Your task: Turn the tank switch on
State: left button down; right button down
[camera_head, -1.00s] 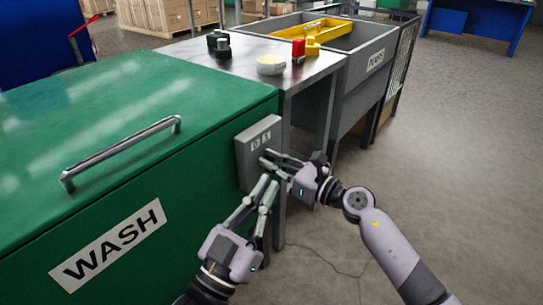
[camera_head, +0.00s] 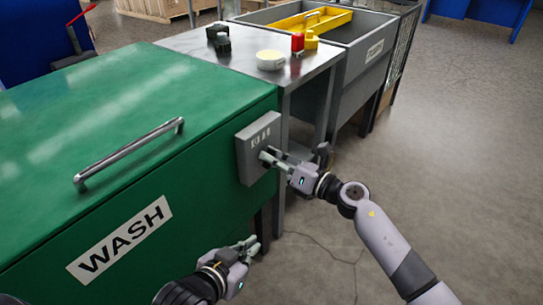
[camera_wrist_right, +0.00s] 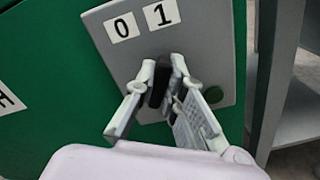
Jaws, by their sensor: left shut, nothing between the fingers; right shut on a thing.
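The tank switch is a grey box (camera_head: 247,133) on the front right corner of the green WASH tank (camera_head: 130,85). In the right wrist view the box (camera_wrist_right: 105,42) bears the labels 0 and 1, with a black switch lever (camera_wrist_right: 159,86) below them. My right gripper (camera_head: 266,155) is at the box. In the right wrist view its fingertips (camera_wrist_right: 164,68) are shut on the black lever, which they partly hide, so its exact setting is hard to tell. My left gripper (camera_head: 252,246) is shut and empty, below the box and apart from it.
A grey sink with a yellow tray (camera_head: 300,19) stands beyond. The floor (camera_head: 450,130) at right is clear.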

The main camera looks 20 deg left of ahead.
dwell(0.3)
jog(key=c, duration=1.7)
grip_release()
jog(key=shift+o, duration=0.2)
jog(key=v, duration=1.2)
